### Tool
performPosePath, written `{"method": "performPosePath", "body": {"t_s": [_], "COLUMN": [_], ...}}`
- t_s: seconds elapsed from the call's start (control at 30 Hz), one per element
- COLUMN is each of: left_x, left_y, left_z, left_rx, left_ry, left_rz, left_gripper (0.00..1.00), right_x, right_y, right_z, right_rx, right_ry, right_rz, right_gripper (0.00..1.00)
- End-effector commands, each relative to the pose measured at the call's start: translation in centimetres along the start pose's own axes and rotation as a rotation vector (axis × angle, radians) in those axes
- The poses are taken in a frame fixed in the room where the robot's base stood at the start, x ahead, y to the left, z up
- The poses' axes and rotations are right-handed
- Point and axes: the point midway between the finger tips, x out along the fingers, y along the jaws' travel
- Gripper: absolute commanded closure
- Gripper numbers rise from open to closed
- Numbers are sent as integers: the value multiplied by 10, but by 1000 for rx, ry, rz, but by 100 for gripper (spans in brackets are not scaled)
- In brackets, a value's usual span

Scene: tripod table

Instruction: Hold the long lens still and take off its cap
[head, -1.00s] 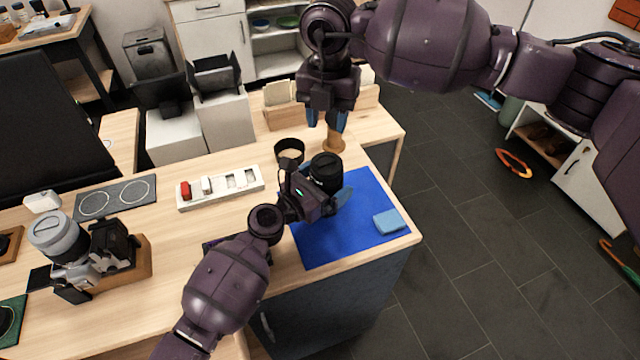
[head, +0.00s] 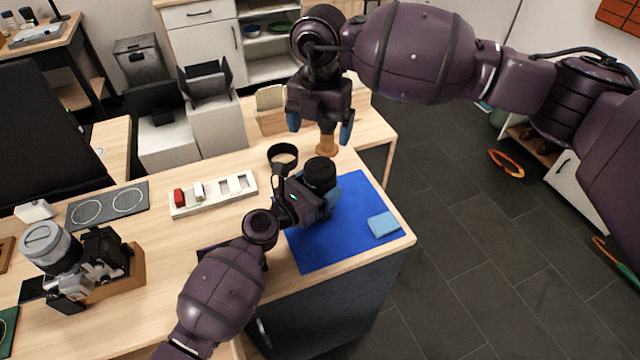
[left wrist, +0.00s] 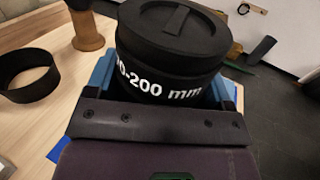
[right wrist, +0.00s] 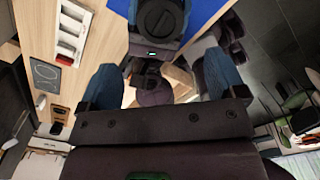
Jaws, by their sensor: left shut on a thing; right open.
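The long lens (left wrist: 165,80) is black with white "200 mm" lettering and stands upright at the blue mat's back left. Its round black cap (left wrist: 172,25) is on top; the cap also shows in the head view (head: 320,172) and in the right wrist view (right wrist: 160,18). My left gripper (head: 325,198) is shut around the lens barrel, a blue finger on each side. My right gripper (head: 320,128) is open and empty, fingers down, behind and above the lens. In the right wrist view the cap lies beyond the fingers, near the top edge.
A blue mat (head: 345,240) carries a light blue folded cloth (head: 383,225). A black ring (head: 283,156) and a wooden peg (head: 327,143) stand behind the lens. A white tray with slots (head: 213,194) is left of it. A camera (head: 75,262) stands at far left.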

Motion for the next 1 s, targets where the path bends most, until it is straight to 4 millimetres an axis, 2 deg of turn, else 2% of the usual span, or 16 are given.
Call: {"method": "performPosePath", "body": {"t_s": [0.27, 0.8, 1.0], "left_x": [0, 0, 0], "left_y": [0, 0, 0], "left_z": [0, 0, 0], "left_rx": [0, 0, 0], "left_ry": [1, 1, 1], "left_rz": [0, 0, 0], "left_gripper": [68, 68, 68], "right_x": [18, 78, 89], "right_y": [0, 0, 0], "right_z": [0, 0, 0], "right_rx": [14, 13, 13], "right_ry": [1, 0, 0], "right_rz": [-2, -1, -2], "right_gripper": [11, 11, 11]}}
